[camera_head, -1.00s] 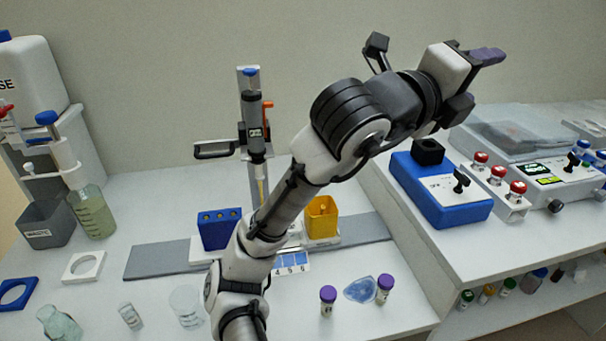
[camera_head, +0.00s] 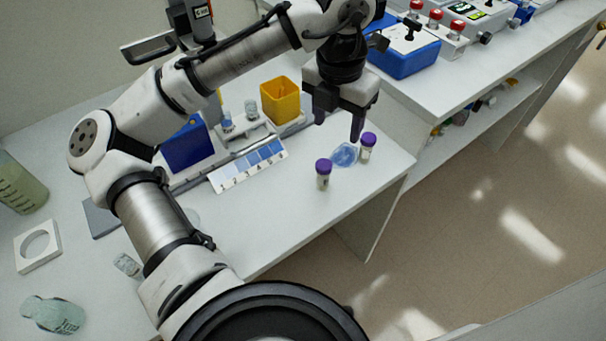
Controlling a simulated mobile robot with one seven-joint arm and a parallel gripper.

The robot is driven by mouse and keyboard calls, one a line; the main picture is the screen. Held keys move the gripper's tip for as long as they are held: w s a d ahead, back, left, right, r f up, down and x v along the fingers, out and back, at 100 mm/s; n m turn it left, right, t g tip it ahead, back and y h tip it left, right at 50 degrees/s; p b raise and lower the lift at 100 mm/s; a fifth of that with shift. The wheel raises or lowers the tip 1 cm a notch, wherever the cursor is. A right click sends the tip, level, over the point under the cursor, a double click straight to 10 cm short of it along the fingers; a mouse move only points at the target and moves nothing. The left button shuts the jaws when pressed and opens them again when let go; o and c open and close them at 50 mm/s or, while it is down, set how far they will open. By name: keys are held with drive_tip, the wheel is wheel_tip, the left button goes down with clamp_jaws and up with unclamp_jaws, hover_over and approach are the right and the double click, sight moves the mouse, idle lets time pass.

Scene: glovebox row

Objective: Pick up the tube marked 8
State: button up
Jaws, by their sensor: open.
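Two small tubes with purple caps stand upright near the right front corner of the bench. The nearer tube (camera_head: 323,174) is on the left and the other tube (camera_head: 366,148) is on the right. I cannot read a mark on either, so I cannot tell which is marked 8. My gripper (camera_head: 338,130) is open and empty, pointing down. Its dark purple fingers show just above and behind the tubes, with one fingertip close to the right tube in the picture. I cannot tell whether they touch.
A blue translucent piece (camera_head: 343,155) lies between the tubes. A blue device (camera_head: 404,50) stands on the bench behind. The bench edge drops off just right.

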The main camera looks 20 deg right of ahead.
sight(324, 164)
drive_tip(key=shift+y, duration=0.4)
drive_tip(key=f, duration=0.3)
drive_tip(key=a+f, duration=0.1)
drive_tip(key=f, duration=0.5)
drive_tip(key=shift+s+a, duration=0.15)
drive_tip(key=f, duration=0.5)
drive_tip(key=shift+a+f, duration=0.2)
drive_tip(key=shift+f, duration=0.05)
drive_tip(key=c, duration=1.1)
drive_tip(key=shift+o, duration=0.2)
drive_tip(key=shift+r, duration=0.15)
